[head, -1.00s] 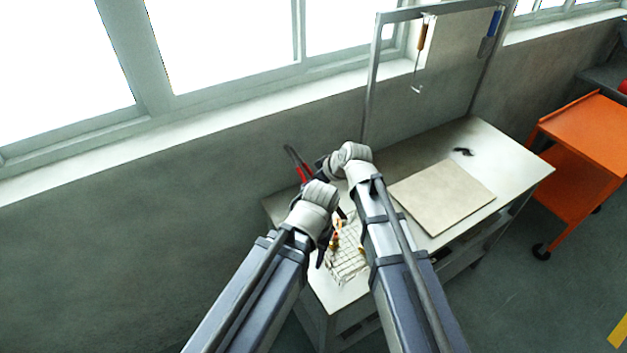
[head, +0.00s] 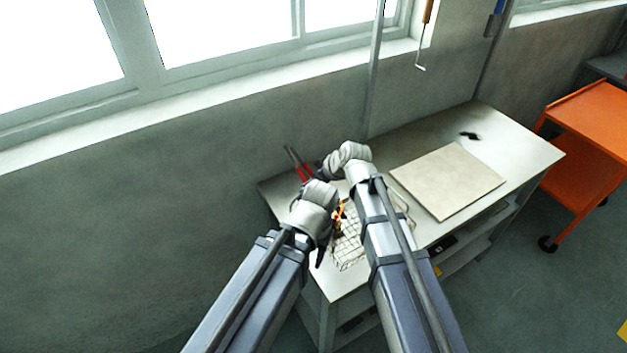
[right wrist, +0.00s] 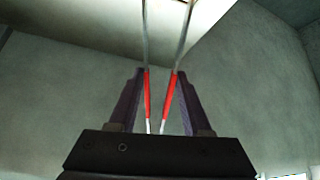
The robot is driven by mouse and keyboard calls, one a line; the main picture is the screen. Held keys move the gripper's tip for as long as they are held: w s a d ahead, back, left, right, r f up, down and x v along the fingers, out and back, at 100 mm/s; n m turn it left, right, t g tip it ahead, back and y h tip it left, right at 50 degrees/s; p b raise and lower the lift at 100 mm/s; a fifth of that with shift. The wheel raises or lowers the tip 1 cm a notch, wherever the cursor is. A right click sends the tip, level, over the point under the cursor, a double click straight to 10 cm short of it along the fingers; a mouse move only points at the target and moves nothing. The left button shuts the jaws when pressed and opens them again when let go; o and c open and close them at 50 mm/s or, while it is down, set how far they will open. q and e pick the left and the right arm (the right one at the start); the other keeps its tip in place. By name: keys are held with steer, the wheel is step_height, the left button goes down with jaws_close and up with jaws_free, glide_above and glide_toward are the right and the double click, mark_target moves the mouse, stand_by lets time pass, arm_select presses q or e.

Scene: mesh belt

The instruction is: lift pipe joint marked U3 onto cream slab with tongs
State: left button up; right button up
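The cream slab (head: 450,182) lies flat and bare on the right part of the workbench. A wire mesh belt (head: 350,252) lies at the near left, partly behind my arms. A small orange-brass piece (head: 340,213) shows over the mesh between my wrists; no U3 mark is legible. My right gripper (right wrist: 160,73) is shut on the tongs (right wrist: 147,95), its fingers against the two red handles. The tongs also show in the head view (head: 304,172), left of my right wrist. My left gripper (head: 321,248) is beside the mesh; its opening is hidden.
The pale workbench (head: 525,150) has free room around the slab. A small black item (head: 469,135) lies behind the slab. A hook tool (head: 421,55) hangs from a metal frame above the back. An orange cart (head: 590,125) stands at the right.

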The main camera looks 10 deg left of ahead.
steer(key=shift+f, duration=0.4)
steer(key=shift+c, duration=0.3)
jaws_close()
steer(key=shift+r, duration=0.15)
step_height(320, 180, up, 12)
steer(key=p, duration=1.1)
steer(key=shift+p, duration=0.4)
